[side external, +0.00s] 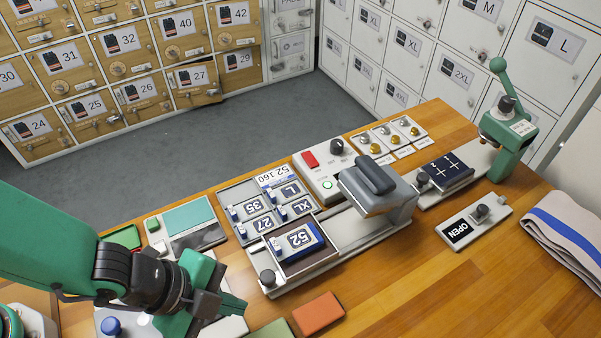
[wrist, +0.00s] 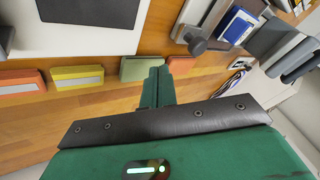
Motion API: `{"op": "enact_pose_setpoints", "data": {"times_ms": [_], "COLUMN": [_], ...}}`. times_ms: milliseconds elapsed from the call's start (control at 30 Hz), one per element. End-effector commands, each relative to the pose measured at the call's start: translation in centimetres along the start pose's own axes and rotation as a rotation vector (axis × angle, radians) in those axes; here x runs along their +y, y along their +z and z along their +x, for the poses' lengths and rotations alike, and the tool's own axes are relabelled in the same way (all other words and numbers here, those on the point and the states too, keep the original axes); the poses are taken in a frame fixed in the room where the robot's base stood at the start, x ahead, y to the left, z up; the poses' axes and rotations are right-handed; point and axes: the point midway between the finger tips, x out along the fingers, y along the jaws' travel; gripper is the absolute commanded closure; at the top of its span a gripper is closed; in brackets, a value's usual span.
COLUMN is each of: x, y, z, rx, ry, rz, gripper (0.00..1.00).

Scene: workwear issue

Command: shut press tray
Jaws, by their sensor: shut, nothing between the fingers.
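The press tray (side external: 288,281) is slid out to the left of the grey press head (side external: 378,196) along its base on the wooden bench. A blue patch marked 52 (side external: 300,240) lies on its dark pad. A dark round knob (side external: 267,278) stands at the tray's left end; it also shows in the wrist view (wrist: 196,42). My gripper (side external: 238,306) is shut and empty, left of the knob and apart from it. In the wrist view its green fingers (wrist: 156,82) meet above the bench, with the tray up and to the right.
A rack of number plates (side external: 245,230) sits just behind the tray. Orange (side external: 318,314) and green (side external: 272,329) blocks lie in front. A control box (side external: 322,168), a green lever press (side external: 508,125) and an OPEN switch (side external: 474,222) stand farther right.

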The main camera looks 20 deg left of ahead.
Motion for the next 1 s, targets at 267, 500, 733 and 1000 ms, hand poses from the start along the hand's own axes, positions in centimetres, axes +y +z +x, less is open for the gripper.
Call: {"op": "enact_pose_setpoints", "data": {"times_ms": [267, 500, 733, 1000], "x": [-2.6, -3.4, -3.4, -4.0], "y": [0.2, 0.3, 0.3, 0.0], "z": [1.8, 2.3, 2.3, 2.7], "rx": [-0.018, -0.024, -0.024, -0.025], "ry": [-0.021, -0.026, -0.027, -0.029], "rz": [-0.002, 0.000, 0.000, -0.001], "gripper": [1.00, 1.00, 1.00, 1.00]}}
